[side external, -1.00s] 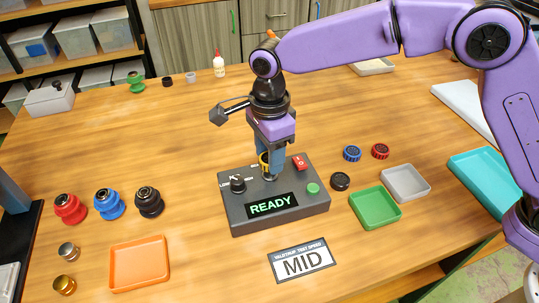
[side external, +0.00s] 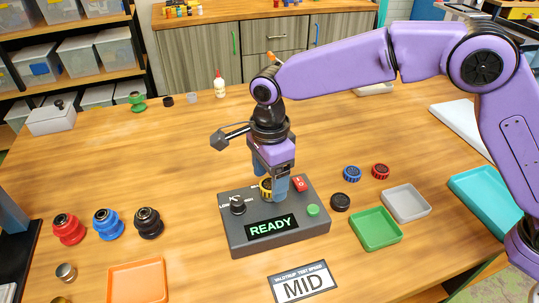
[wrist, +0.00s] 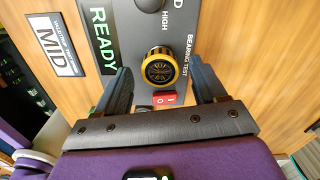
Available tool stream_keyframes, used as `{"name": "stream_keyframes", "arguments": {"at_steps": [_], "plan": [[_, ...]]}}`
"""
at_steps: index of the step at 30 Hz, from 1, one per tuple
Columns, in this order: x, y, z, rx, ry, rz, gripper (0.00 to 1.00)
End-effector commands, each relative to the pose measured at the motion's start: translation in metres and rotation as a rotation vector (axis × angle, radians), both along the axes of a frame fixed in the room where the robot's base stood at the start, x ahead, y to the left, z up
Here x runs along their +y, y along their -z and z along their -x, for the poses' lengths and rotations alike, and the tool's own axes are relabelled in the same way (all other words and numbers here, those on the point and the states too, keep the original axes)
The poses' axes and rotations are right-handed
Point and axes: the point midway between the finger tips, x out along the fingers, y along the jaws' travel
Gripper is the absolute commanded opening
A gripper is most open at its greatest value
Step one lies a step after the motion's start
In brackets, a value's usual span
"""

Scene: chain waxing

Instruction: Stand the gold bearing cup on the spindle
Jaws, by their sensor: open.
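The gold bearing cup (wrist: 160,67), a yellow ring with a dark ribbed centre, is on the dark test box (side external: 316,237) at its "BEARING TEST" spot. Its round face points at the wrist camera, and it looks level. In the side external view the cup (side external: 265,187) shows partly behind a finger. The spindle is hidden under the cup, so its seating cannot be seen directly. My gripper (wrist: 161,80) is open, with one finger on each side of the cup and a visible gap to each. It also shows in the side external view (side external: 271,188), pointing down over the box.
The box has a black knob (side external: 238,205), red switch (side external: 300,184), green button (side external: 313,210) and "READY" display (side external: 271,226). Blue (side external: 352,173), red (side external: 381,171) and black (side external: 340,202) cups lie right, near green (side external: 376,242) and grey (side external: 420,206) trays. A "MID" card (side external: 303,284) lies in front.

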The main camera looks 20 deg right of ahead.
Motion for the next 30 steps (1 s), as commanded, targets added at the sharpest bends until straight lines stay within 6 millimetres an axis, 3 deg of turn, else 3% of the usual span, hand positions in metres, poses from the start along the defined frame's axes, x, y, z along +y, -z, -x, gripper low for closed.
{"name": "stream_keyframes", "arguments": {"at_steps": [15, 21, 30], "plan": [[0.0, -0.094, 0.0, -0.003, 0.0, -0.003, 0.7], [0.0, -0.112, -0.001, -0.001, 0.0, -0.001, 0.7], [0.0, -0.116, 0.0, 0.001, -0.001, 0.0, 0.7]]}}
